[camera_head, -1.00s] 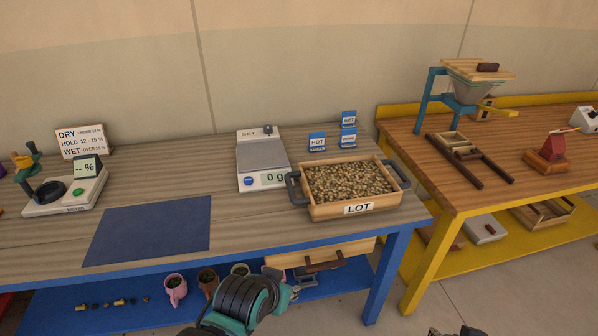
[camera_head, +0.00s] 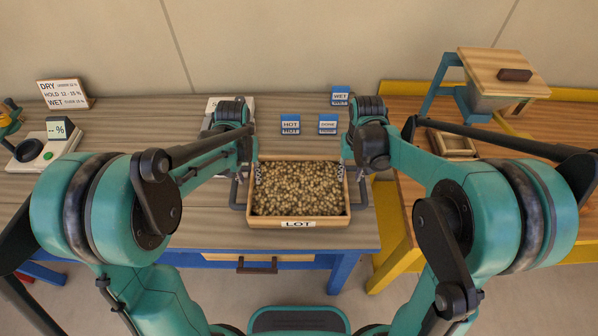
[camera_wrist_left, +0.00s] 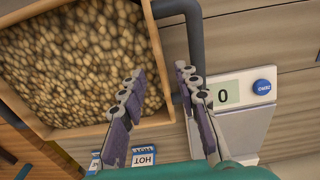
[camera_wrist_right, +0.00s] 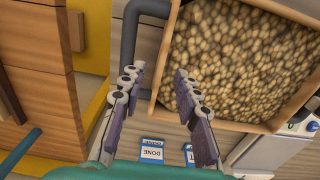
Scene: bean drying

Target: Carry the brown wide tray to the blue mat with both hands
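The brown wide tray (camera_head: 270,223), full of pale beans and labelled LOT, sits on the wooden bench with a dark handle at each side. My left gripper (camera_head: 251,172) is at the tray's left end; in the left wrist view (camera_wrist_left: 160,75) its fingers are apart around the tray's end wall and near the dark handle (camera_wrist_left: 190,30). My right gripper (camera_head: 346,170) is at the right end; in the right wrist view (camera_wrist_right: 158,74) its fingers are apart near the other handle (camera_wrist_right: 129,45). Neither visibly grips. I cannot make out the blue mat; my left arm covers that area.
A scale (camera_head: 217,103) stands behind the tray, partly behind my left arm. Blue cards marked HOT (camera_head: 290,124) and WET (camera_head: 340,96) stand at the back. A moisture meter (camera_head: 50,147) is at the left. A yellow-framed bench (camera_head: 392,228) adjoins at the right.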

